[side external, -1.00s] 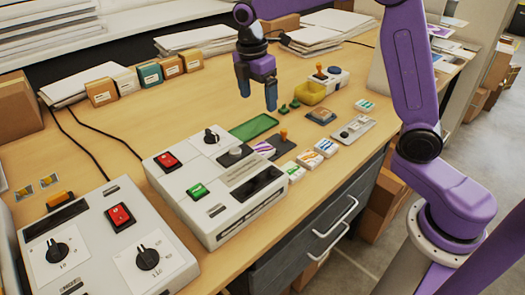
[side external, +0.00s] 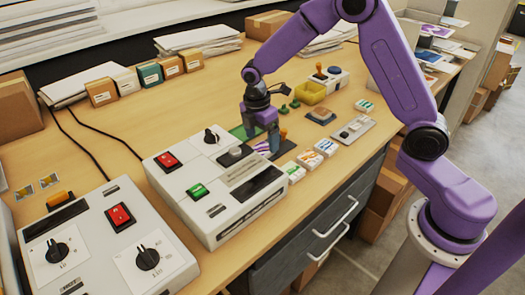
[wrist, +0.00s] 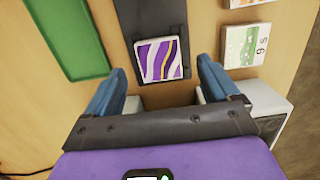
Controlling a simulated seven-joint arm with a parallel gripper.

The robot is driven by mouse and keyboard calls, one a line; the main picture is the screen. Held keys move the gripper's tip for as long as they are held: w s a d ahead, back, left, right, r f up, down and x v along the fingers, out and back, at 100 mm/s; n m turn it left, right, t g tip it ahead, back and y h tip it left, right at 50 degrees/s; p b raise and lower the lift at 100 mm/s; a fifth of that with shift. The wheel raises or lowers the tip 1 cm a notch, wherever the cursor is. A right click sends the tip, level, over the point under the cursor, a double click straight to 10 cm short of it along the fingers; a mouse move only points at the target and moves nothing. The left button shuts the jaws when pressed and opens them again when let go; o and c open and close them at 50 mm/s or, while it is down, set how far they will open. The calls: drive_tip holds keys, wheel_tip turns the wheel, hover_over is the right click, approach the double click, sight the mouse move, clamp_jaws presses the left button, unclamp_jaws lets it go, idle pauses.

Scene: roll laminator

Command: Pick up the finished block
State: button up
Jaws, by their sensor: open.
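A square block with a purple, white and gold striped top (wrist: 162,58) sits on a dark pad (wrist: 157,22) in the wrist view. In the side view the block (side external: 262,148) is partly hidden behind my fingers. My gripper (side external: 262,143) is open and pointed down over it. In the wrist view my open fingers (wrist: 162,75) show to the left and right of the block, with gaps on both sides. Nothing is held between them.
A green tray (wrist: 68,35) lies left of the pad in the wrist view. The grey laminator (side external: 215,185) stands close to my gripper. Several white-sided blocks (side external: 310,159) lie to the right near the table edge. Stamps and a yellow bin (side external: 311,92) are behind.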

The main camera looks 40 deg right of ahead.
sight(262, 148)
wheel_tip(262, 148, down, 3)
drive_tip(key=shift+d+f, duration=0.1)
drive_tip(key=c, duration=1.2)
drive_tip(key=shift+o, duration=0.2)
